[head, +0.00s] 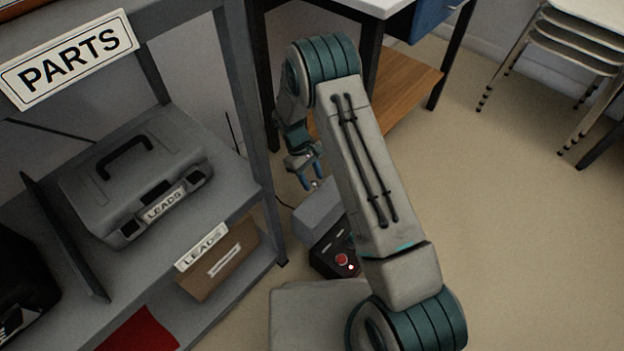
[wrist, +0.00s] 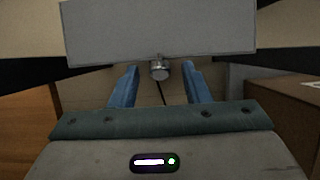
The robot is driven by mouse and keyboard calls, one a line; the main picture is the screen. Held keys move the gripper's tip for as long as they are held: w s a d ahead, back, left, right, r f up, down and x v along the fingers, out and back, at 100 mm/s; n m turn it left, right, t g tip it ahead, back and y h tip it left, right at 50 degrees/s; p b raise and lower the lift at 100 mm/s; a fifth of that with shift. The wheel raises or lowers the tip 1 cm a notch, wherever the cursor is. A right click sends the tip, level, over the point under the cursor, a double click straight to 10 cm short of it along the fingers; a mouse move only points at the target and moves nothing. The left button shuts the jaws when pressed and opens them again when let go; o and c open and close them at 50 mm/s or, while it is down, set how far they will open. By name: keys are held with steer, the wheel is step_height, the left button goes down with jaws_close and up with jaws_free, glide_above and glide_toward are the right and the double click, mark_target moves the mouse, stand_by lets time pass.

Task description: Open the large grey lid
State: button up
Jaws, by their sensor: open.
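The large grey lid (head: 316,213) belongs to a dark device with a red button (head: 342,259); it looks shut, and my arm hides its right part in the head view. In the wrist view the lid (wrist: 158,30) is a plain grey panel across the top, with a round metal knob (wrist: 160,71) at its lower edge. My gripper (head: 313,181) is open, with blue fingers, at the lid's far side. In the wrist view the fingers stand on either side of the knob with gaps between. I see no contact.
A grey shelf unit (head: 272,225) stands left, bearing a grey LEADS case (head: 140,170) and a cardboard box (head: 222,262). A table (head: 385,5) with a wooden lower shelf (head: 405,85) stands behind my arm. Stacked stools (head: 575,45) are at far right. Floor at right is clear.

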mark_target(326, 194)
steer(key=shift+f, duration=0.15)
jaws_close()
steer(key=shift+s+d+r+p, duration=0.25)
steer(key=shift+d+r+p, duration=0.15)
steer(key=shift+p, duration=0.1)
steer(key=shift+s+d+r+p, duration=0.25)
steer(key=shift+s+d+p, duration=0.2)
steer(key=shift+s+d, duration=0.05)
steer(key=shift+s+d+r+p, duration=0.2)
steer(key=shift+s+d+p, duration=0.25)
steer(key=shift+s, duration=0.05)
steer(key=shift+s+f, duration=0.1)
jaws_free()
steer(key=p+v, duration=0.4)
steer(key=v, duration=0.9)
steer(key=shift+r, duration=0.35)
steer(key=shift+a, duration=0.15)
